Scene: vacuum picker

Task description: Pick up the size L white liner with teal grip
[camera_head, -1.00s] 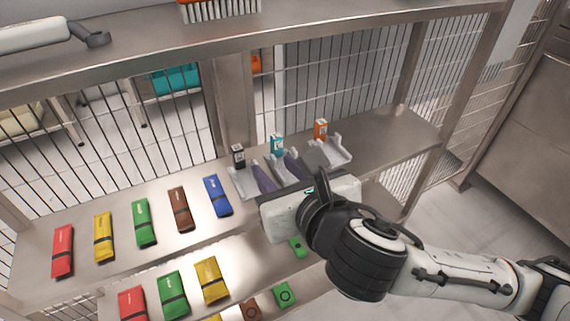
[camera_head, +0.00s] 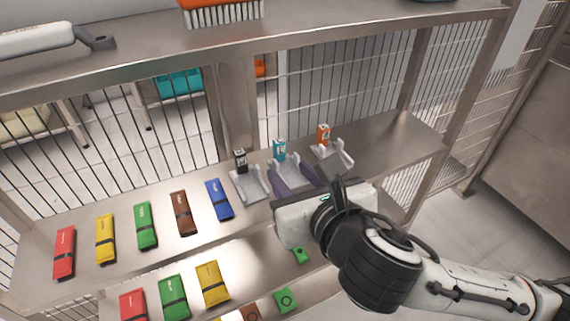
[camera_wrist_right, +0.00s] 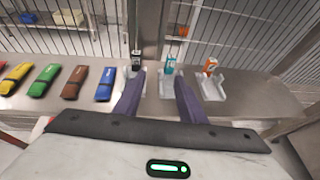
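The piece with the teal grip (camera_head: 279,150) stands in the middle of three similar pieces on the middle shelf. Its upright teal block carries a white label too small to read, and a pale channel-shaped piece (camera_head: 287,172) lies in front of it. My right gripper (camera_head: 292,176) is open, its two purple fingers spread on either side of the pale piece, with nothing visibly clamped. In the right wrist view the teal grip (camera_wrist_right: 169,67) stands just beyond and between the fingertips (camera_wrist_right: 160,80). Contact and finger height cannot be told. My left gripper is not in view.
A black-grip piece (camera_head: 240,160) stands close left and an orange-grip piece (camera_head: 323,135) close right. Colored pouches, including a blue one (camera_head: 219,199), lie further left. A wire grid (camera_head: 330,85) stands behind. The shelf at right (camera_head: 395,135) is bare.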

